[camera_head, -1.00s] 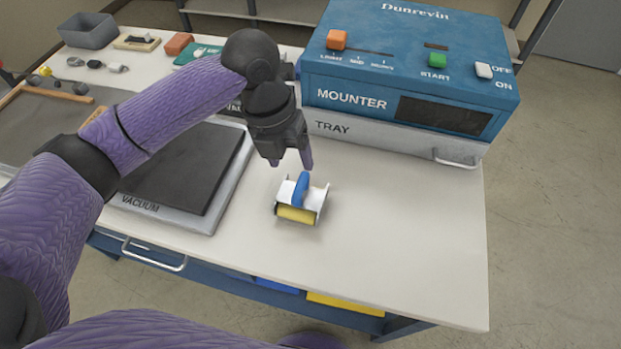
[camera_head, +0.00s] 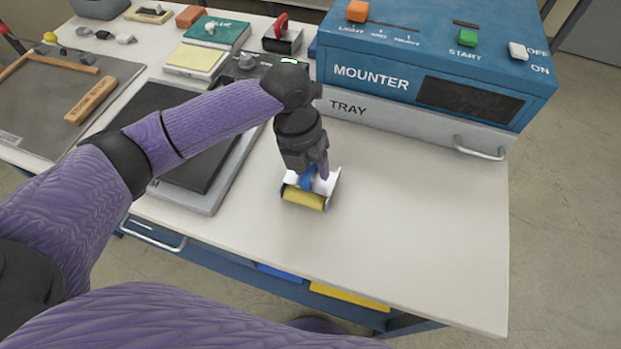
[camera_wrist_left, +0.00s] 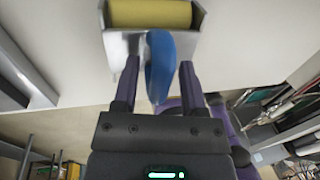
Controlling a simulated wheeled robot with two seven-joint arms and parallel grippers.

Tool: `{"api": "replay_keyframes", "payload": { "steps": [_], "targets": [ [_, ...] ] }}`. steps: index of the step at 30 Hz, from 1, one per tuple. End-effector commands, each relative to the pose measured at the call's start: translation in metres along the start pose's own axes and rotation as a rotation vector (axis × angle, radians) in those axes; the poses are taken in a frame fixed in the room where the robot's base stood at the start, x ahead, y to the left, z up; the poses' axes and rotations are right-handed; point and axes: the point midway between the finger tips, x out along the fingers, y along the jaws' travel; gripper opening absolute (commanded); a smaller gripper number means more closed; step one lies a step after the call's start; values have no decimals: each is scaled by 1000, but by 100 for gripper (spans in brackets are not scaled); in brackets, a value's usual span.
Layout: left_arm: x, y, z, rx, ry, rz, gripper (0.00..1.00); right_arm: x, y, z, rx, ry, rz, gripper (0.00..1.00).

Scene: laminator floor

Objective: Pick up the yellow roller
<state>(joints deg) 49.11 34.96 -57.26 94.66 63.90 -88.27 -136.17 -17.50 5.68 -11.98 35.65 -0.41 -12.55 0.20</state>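The yellow roller (camera_head: 304,198) sits on the white tabletop in front of the mounter. It has a yellow cylinder, a white frame and a blue handle. My left gripper (camera_head: 315,174) is directly over it, pointing down, and partly hides the handle. In the left wrist view the yellow roller (camera_wrist_left: 150,14) is at the top, and its blue handle (camera_wrist_left: 160,62) lies between the two fingers of my left gripper (camera_wrist_left: 158,75). The fingers are apart, with a visible gap on the handle's left side and a smaller one on its right. My right gripper is not in view.
The blue mounter (camera_head: 430,70) with its grey tray (camera_head: 400,125) stands behind the roller. A dark vacuum plate (camera_head: 185,150) lies to the left. The table to the right of the roller is clear up to its right edge.

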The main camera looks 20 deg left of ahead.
Motion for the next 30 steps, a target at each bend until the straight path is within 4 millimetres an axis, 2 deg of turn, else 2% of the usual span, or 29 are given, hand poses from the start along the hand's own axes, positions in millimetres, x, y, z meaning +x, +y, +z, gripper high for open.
{"api": "replay_keyframes", "payload": {
  "steps": [1,7,20,30],
  "targets": [
    [0,0,0,0,0,0,42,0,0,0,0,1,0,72],
    [0,0,0,0,0,0,0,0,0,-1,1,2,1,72],
    [-4,-1,0,0,-2,-1,0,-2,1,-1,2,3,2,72],
    [-85,-17,1,1,-4,-1,0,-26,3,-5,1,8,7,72]
  ]
}}
